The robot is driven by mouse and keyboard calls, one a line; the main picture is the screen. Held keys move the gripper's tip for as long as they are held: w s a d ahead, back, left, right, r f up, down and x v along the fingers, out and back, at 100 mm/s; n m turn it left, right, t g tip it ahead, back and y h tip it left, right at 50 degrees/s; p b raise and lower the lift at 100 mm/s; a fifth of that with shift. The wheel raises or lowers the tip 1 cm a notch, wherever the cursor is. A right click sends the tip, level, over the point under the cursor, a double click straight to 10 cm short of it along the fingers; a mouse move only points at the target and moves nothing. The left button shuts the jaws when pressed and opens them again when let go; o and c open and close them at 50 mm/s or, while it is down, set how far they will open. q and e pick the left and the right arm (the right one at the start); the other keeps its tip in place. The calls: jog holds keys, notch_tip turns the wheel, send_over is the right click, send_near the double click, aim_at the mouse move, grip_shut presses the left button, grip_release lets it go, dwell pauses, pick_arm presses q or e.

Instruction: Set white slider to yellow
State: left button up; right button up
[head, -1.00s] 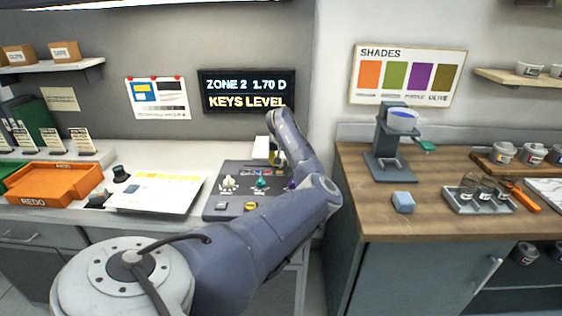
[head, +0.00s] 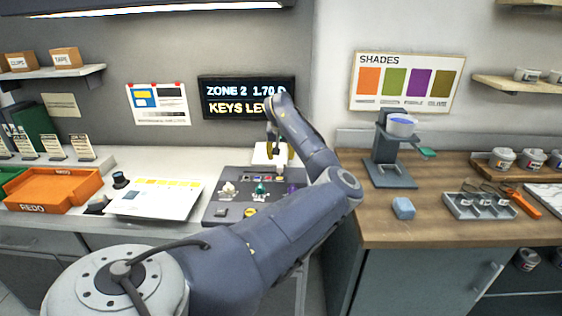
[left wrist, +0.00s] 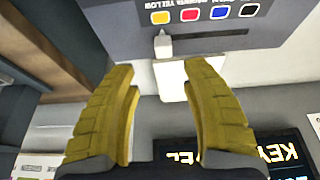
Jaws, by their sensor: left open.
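The white slider (left wrist: 163,43) shows in the left wrist view at the left end of a dark slot (left wrist: 222,36) in the grey console (left wrist: 130,30). It lines up with the yellow dot (left wrist: 160,17) in a row of red, blue and black dots. My left gripper (left wrist: 168,80) is open, with its yellow fingers apart and nothing between them gripped. The slider is beyond the fingertips, apart from them. In the head view the left gripper (head: 278,151) is at the console's back edge, and the console (head: 225,212) is partly hidden by my arm.
A white block (left wrist: 172,83) adjoins the console's back edge between the fingertips. The wall display (head: 225,92) is close behind the gripper. White, teal and purple knobs stand on the console. A printed sheet (head: 155,200) lies to its left.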

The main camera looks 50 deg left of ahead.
pick_arm(q)
jog(key=shift+v, duration=1.6)
